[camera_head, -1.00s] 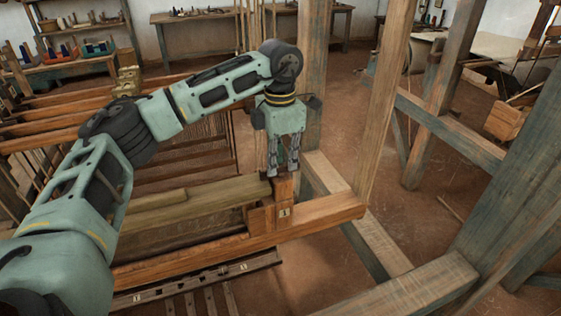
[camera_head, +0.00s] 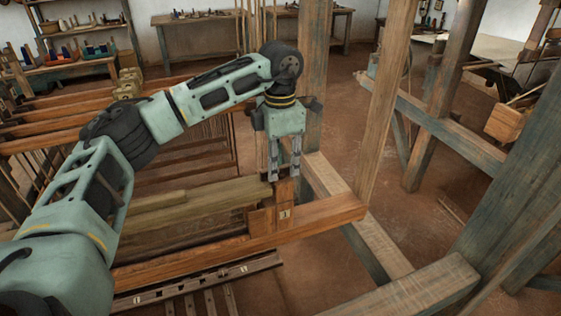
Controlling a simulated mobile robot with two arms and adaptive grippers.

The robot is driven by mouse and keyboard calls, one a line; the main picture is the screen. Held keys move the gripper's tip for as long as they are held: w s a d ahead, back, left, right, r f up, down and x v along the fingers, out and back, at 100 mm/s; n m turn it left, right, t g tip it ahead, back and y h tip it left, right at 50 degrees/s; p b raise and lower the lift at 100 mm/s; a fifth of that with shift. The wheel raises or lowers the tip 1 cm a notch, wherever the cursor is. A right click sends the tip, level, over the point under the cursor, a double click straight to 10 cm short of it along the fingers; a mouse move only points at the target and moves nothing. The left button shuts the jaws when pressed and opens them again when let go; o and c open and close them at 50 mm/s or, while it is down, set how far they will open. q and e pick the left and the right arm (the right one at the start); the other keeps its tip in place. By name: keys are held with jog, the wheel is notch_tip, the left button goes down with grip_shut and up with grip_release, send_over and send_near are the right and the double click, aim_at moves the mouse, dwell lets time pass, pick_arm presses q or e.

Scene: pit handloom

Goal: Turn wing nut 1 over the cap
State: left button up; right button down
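My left gripper (camera_head: 284,176) points straight down at the right end of the loom's wooden beam. Its two fingers are apart, with a gap between them, over a small upright wooden block (camera_head: 286,190). A plate marked "1" (camera_head: 285,213) is on the wood just below the fingertips. A long olive-brown wooden bar (camera_head: 205,200), which looks like the cap, runs left from the fingers. Wing nut 1 cannot be made out; it is too small or hidden by the fingers. My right gripper is not in view.
A lower wooden beam (camera_head: 330,211) runs under the cap. A tall post (camera_head: 385,100) stands close to the right of my gripper. Slatted bars (camera_head: 200,283) lie below in front. Open floor (camera_head: 310,275) shows to the right of them.

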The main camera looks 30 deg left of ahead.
aim_at(280, 166)
pick_arm(q)
notch_tip(280, 166, up, 12)
dwell(0.6)
dwell(0.4)
